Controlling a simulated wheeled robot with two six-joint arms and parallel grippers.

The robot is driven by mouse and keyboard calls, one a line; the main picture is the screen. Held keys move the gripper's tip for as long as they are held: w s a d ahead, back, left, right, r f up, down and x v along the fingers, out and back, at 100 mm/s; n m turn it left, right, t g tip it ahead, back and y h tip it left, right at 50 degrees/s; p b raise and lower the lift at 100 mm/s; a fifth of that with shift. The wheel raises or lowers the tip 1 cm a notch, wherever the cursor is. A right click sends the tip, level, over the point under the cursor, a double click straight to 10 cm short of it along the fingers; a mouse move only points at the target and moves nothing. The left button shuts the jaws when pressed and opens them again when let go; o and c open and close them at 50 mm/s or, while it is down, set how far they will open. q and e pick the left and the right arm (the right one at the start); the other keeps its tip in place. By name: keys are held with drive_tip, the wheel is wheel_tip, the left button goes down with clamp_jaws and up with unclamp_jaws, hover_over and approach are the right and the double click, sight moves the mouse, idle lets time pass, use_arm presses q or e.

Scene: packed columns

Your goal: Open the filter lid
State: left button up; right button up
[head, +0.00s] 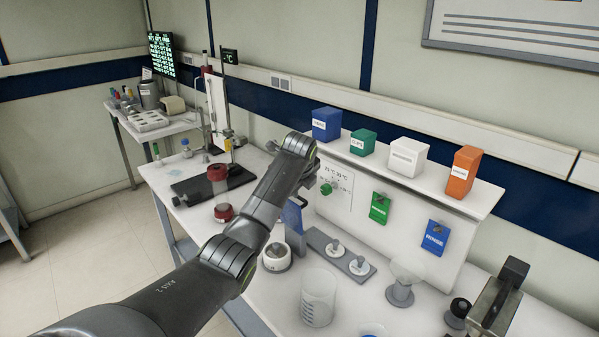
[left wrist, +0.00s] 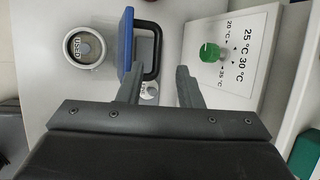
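A blue panel with a black handle, which looks like the filter lid, stands on edge in the left wrist view (left wrist: 126,42). It also shows, partly behind my arm, in the head view (head: 291,216). My left gripper (left wrist: 159,78) is open, its two fingers apart. In the left wrist view the handle's near end lies between the fingertips; I cannot tell whether they touch it. In the head view my arm hides most of the fingers. My right gripper is not in view.
A round pot marked USED (head: 277,258) stands beside the blue panel. A green knob (left wrist: 209,52) sits on a white temperature panel close to the right finger. A clear beaker (head: 318,298) and a grey strip with two round pieces (head: 326,247) are nearby.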

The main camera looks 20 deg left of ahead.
use_arm(q)
drive_tip(key=b+v, duration=0.2)
drive_tip(key=v, duration=0.7)
drive_tip(key=shift+r, duration=0.15)
drive_tip(key=shift+s, duration=0.15)
